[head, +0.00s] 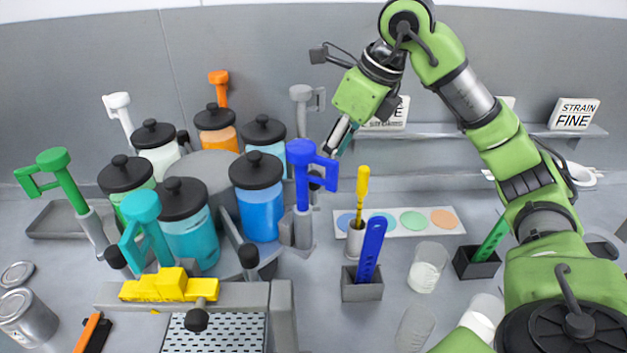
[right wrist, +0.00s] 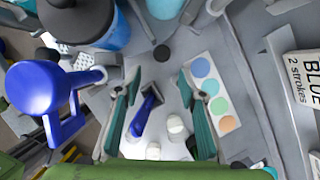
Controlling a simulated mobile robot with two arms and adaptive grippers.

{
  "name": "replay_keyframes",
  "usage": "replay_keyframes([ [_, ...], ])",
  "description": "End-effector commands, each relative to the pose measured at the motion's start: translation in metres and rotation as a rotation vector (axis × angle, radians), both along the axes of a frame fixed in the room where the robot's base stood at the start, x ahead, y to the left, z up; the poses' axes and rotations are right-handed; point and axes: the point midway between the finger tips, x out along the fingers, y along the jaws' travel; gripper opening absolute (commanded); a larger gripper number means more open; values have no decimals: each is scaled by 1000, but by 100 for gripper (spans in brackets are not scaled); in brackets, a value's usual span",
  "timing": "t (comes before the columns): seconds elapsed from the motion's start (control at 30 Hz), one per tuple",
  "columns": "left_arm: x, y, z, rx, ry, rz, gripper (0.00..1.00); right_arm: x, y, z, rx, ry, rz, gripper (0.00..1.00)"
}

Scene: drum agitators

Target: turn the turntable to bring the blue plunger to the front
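The blue plunger (head: 302,185) stands upright in a grey holder at the right side of the turntable (head: 210,168), beside the blue jar (head: 258,205). In the right wrist view the blue plunger (right wrist: 47,88) is at the left, outside the fingers. A black knob (right wrist: 161,53) lies just beyond the fingertips; another black knob (head: 248,256) is at the turntable's front. A teal plunger (head: 145,222) and teal jar (head: 190,235) are at the front. My right gripper (head: 338,138) is behind the blue plunger; its teal fingers (right wrist: 158,84) are apart and empty. My left gripper is not in view.
Green, white, orange and grey plungers surround the turntable. A cup with a yellow tool (head: 361,195), a grey box with a blue strip (head: 370,250) and a colour-dot card (head: 412,220) stand right of it. A grey stand with a yellow piece (head: 170,286) is in front.

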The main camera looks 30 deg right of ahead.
Motion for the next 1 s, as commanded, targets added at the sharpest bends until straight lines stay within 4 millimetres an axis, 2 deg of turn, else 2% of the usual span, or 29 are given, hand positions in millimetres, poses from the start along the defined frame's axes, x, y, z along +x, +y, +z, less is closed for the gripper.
replay_keyframes([
  [0.17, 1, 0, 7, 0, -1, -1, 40, 11, 6, -32, 0, 8, 1, 37],
  [0.4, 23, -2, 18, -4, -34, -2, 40, 26, 12, -70, -1, 3, 1, 37],
  [0.5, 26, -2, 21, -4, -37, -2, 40, 31, 14, -81, 0, 2, 0, 37],
  [0.7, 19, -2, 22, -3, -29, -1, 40, 35, 16, -92, 0, 0, 0, 37],
  [0.93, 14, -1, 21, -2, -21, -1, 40, 35, 16, -93, 0, 0, 0, 37],
  [0.97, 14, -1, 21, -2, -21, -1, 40, 35, 16, -93, -1, 0, 0, 34],
  [1.0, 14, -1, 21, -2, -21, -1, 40, 35, 16, -93, 0, 0, 0, 24],
])
